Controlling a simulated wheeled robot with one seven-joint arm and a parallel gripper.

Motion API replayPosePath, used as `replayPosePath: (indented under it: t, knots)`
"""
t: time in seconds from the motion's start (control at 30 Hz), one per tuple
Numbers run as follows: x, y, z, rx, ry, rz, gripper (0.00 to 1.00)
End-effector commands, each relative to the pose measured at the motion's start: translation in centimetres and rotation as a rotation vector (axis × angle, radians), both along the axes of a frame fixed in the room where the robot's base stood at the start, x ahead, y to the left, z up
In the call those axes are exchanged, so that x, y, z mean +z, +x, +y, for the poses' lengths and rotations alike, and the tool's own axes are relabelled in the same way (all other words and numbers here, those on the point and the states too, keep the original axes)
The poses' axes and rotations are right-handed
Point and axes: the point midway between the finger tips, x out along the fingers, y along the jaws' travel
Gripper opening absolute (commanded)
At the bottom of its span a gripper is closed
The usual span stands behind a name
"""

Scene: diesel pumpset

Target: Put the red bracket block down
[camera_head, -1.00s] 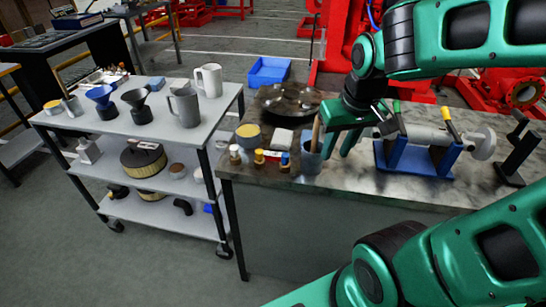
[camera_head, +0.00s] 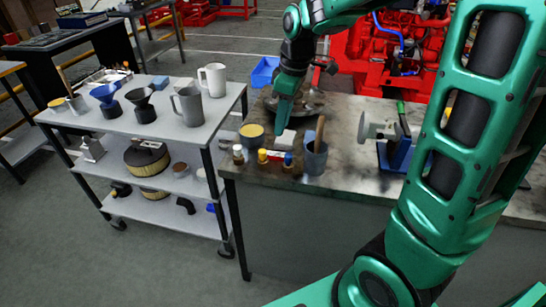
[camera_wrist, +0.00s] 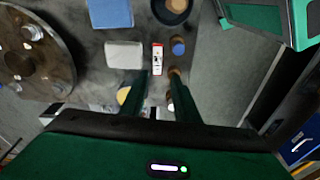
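I cannot make out a clear red bracket block. The only small red part near my gripper is a red-and-white block (camera_head: 276,156), lying on the bench (camera_head: 340,180) among small bottles. In the wrist view that red-and-white block (camera_wrist: 157,59) lies beyond the fingertips, roughly in line with the gap. My gripper (camera_head: 283,120) points down over the bench, by the dark round plate. In the wrist view my gripper (camera_wrist: 162,78) has its two green fingers apart, with nothing visible held between them.
A white block (camera_head: 285,139), a yellow-topped tin (camera_head: 251,134), a blue-capped bottle (camera_head: 287,161) and a pot (camera_head: 314,160) with a wooden handle crowd the spot. The round plate (camera_head: 308,103) is behind. A blue V-block (camera_head: 395,157) stands right. A cart (camera_head: 175,130) is left.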

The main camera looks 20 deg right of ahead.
Motion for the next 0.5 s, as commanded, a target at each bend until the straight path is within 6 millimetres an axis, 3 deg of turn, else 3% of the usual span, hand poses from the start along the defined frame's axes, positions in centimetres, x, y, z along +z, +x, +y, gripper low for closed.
replayPosePath:
  t: [0.23, 0.5]
  knots:
    - [-1.0, 1.4, 0.2, 0.127, -0.016, 0.029, 0.28]
    - [-4.8, 1.7, 0.5, 0.126, -0.016, 0.030, 0.28]
